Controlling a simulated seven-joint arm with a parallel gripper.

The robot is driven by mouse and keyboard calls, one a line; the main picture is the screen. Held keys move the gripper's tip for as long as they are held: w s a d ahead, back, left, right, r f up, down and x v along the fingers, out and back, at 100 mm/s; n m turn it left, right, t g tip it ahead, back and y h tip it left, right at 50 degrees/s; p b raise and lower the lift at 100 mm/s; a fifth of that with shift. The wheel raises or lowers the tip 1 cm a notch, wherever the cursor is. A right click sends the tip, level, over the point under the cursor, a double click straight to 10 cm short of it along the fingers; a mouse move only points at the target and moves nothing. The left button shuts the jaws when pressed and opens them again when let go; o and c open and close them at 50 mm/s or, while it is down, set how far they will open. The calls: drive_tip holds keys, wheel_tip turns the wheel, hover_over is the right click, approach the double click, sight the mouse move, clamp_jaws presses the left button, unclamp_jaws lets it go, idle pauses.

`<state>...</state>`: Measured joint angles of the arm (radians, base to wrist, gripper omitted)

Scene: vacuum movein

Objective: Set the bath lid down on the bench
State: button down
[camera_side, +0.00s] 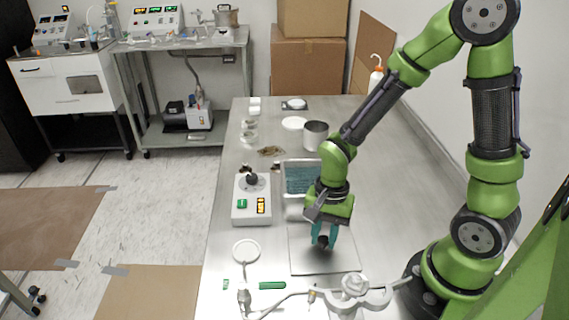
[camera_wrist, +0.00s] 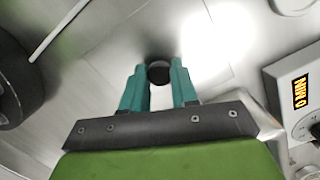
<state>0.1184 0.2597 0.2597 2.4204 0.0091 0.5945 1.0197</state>
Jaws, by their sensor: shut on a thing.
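The bath lid (camera_side: 310,263) is a flat grey square plate with a black knob (camera_side: 322,242). It lies level at the front middle of the bench (camera_side: 400,190), in front of the bath; I cannot tell whether it touches the bench top or is just above it. My gripper (camera_side: 323,237), with teal fingers, points down and is shut on the knob. The wrist view shows the knob (camera_wrist: 158,72) between the fingertips. The open bath (camera_side: 299,178), a metal basin with blue-green water, is behind the lid and partly hidden by my arm.
A white control box (camera_side: 251,205) with a dark knob stands left of the bath. A white ring (camera_side: 246,251), a green piece (camera_side: 272,285) and white glassware (camera_side: 352,290) lie near the front. A metal pot (camera_side: 315,136) stands behind. The bench's right side is mostly clear.

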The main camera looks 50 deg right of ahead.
drive_tip(key=c, duration=0.9)
unclamp_jaws()
drive_tip(key=shift+f, duration=0.1)
drive_tip(key=shift+o, duration=0.2)
wheel_tip(320, 180, up, 23)
drive_tip(key=s+d+n+t, duration=0.2)
drive_tip(key=n+t, duration=0.5)
drive_tip(key=n, duration=0.2)
drive_tip(key=shift+d+n+t, duration=0.3)
drive_tip(key=shift+d+t, duration=0.1)
drive_tip(key=shift+o, duration=0.2)
